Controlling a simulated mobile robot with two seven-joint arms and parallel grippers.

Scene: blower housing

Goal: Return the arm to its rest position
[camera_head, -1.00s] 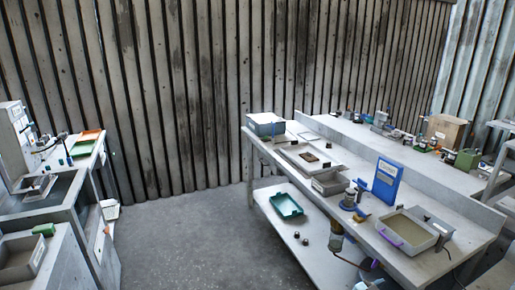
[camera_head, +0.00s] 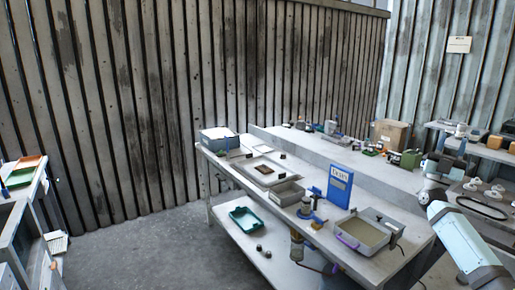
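My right arm (camera_head: 465,245) comes in from the lower right, with pale blue and white links bent upward beside the right end of the workbench. Its upper link (camera_head: 445,168) overlaps the back bench in the picture. I cannot make out the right gripper's fingers or anything held in them. My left arm and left gripper are out of view.
The workbench (camera_head: 237,172) carries a grey tray with a purple handle (camera_head: 365,233), a blue sign stand (camera_head: 340,186) and several small parts. A teal tray (camera_head: 247,220) sits on its lower shelf. The floor (camera_head: 150,250) to the left is clear.

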